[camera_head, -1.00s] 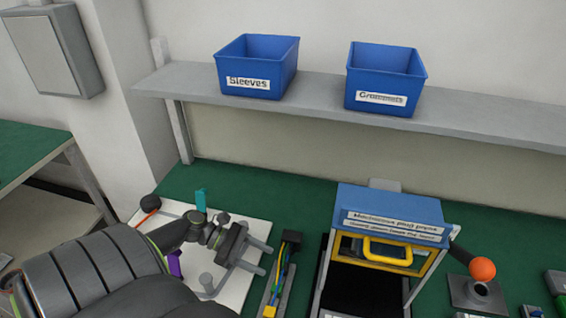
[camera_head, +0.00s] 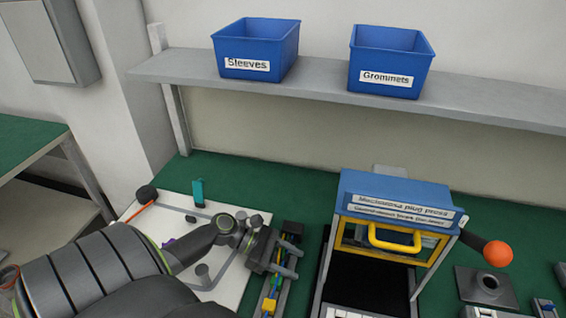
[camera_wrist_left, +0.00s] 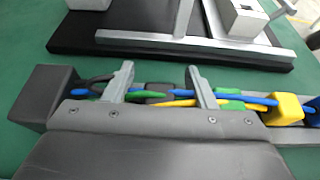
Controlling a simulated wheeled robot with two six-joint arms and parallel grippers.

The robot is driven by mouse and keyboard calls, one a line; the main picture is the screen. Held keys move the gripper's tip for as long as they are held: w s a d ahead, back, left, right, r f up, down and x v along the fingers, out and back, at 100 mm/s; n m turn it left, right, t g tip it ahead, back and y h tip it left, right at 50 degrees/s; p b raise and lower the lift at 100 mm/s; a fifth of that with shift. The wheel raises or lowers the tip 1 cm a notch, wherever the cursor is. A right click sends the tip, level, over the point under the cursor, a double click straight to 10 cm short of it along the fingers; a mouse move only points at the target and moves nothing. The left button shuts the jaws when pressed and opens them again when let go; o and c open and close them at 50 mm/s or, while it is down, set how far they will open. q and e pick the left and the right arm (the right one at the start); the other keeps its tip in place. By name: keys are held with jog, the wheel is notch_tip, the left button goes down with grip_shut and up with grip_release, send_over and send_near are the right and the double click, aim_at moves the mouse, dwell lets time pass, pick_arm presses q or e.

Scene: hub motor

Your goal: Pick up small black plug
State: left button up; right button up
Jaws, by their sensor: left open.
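A black block-shaped plug (camera_head: 292,228) is at the far end of a bundle of blue, yellow and green wires (camera_head: 272,283) in a narrow grey holder. In the left wrist view the black block (camera_wrist_left: 45,97) is at the left, outside the fingers. A smaller dark piece (camera_wrist_left: 158,92) lies among the wires between the fingers; I cannot tell which one is the small black plug. My left gripper (camera_head: 289,260) is open over the wires, its two fingers apart (camera_wrist_left: 160,82). I cannot tell whether they touch anything. A yellow connector (camera_wrist_left: 284,109) is at the right end.
A blue and yellow plug press (camera_head: 395,210) with an orange-knobbed lever (camera_head: 497,253) stands right of the wires. A white board (camera_head: 172,216) lies under my left arm. Blue bins for sleeves (camera_head: 256,52) and grommets (camera_head: 388,62) stand on the shelf (camera_head: 315,88).

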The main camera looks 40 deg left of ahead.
pick_arm(q)
jog(key=shift+c, duration=0.4)
jog(key=c, duration=1)
notch_tip(320, 180, up, 10)
